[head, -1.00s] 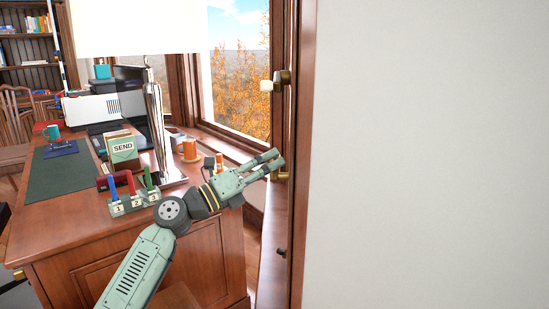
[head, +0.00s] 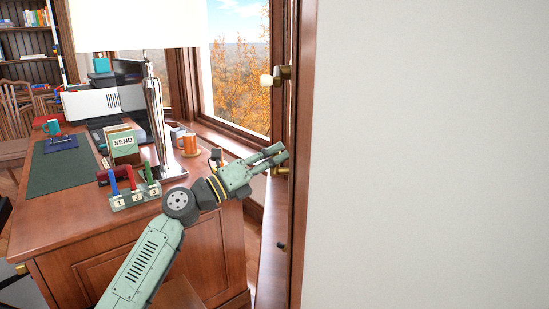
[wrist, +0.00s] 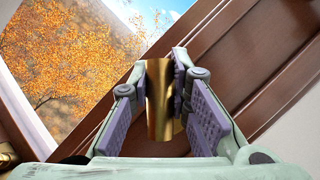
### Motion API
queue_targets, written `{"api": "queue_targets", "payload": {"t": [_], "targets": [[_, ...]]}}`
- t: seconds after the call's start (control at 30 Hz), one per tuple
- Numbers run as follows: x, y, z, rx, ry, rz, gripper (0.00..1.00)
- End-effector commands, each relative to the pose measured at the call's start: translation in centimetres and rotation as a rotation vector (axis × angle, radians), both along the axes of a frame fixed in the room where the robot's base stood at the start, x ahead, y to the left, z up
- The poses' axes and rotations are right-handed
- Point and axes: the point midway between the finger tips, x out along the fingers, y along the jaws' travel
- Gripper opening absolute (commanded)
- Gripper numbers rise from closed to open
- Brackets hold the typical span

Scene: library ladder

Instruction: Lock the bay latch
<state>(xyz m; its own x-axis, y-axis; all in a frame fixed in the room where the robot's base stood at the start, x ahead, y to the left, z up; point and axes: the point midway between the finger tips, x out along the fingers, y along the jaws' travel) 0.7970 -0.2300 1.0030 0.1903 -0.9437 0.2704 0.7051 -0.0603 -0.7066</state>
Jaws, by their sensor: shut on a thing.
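The bay latch shows as a brass piece (head: 280,170) on the dark wood window frame, just below my fingertips in the head view. In the wrist view a smooth brass part (wrist: 160,100) stands between the two finger pads. My gripper (head: 283,153) reaches to the window frame, and its fingers are shut on this brass part, as the wrist view (wrist: 165,85) shows. The inner end of the brass part, where it meets the frame, is partly hidden by the fingers.
A brass handle with a cream knob (head: 267,80) sits higher on the frame. A white wall (head: 430,150) fills the right.

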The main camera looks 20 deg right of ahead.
Motion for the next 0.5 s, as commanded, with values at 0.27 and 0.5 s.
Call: {"api": "queue_targets", "payload": {"t": [0.27,0.5], "targets": [[-0.01,0.01,0.0,0.0,0.001,0.0,0.0],[0.05,-0.03,0.16,0.017,0.037,0.0,0.0]]}}
